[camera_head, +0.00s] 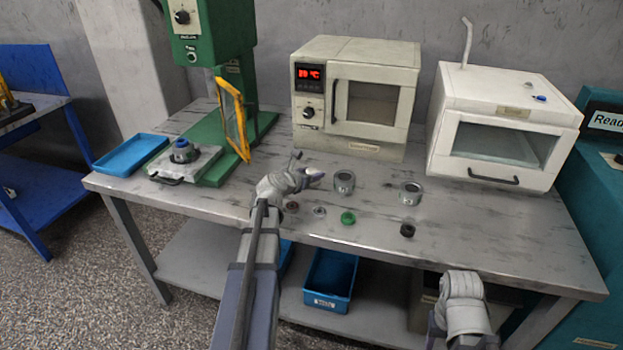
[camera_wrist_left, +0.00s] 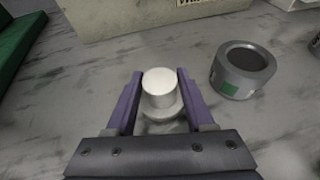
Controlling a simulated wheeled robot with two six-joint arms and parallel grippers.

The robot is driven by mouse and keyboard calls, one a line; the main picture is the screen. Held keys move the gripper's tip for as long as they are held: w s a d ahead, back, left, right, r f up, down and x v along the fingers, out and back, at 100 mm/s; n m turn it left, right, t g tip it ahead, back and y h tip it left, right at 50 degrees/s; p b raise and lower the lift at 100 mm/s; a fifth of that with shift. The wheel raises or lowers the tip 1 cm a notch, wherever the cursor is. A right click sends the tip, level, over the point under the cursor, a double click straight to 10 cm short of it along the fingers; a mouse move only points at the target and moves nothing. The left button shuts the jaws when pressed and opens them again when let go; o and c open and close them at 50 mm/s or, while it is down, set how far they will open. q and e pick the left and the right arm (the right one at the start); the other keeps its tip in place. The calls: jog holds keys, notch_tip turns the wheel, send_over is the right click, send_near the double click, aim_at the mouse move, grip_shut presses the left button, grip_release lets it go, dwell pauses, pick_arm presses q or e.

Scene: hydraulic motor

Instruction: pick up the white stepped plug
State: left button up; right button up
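The white stepped plug (camera_wrist_left: 160,88) stands upright in the left wrist view, a narrower round top above a wider base. My left gripper (camera_wrist_left: 159,76) is open, with one purple finger on each side of the plug and narrow gaps beside its top. In the head view my left gripper (camera_head: 307,168) is over the middle of the table; I cannot make out the plug clearly there.
A grey ring-shaped housing (camera_head: 344,182) stands right of my left gripper, with a second (camera_head: 410,193) farther right. A green part (camera_head: 348,217), a small metal part (camera_head: 319,211) and a black part (camera_head: 407,230) lie in front. The oven (camera_head: 375,145) stands behind.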

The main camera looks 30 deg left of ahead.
pick_arm(q)
grip_shut()
dwell(0.4)
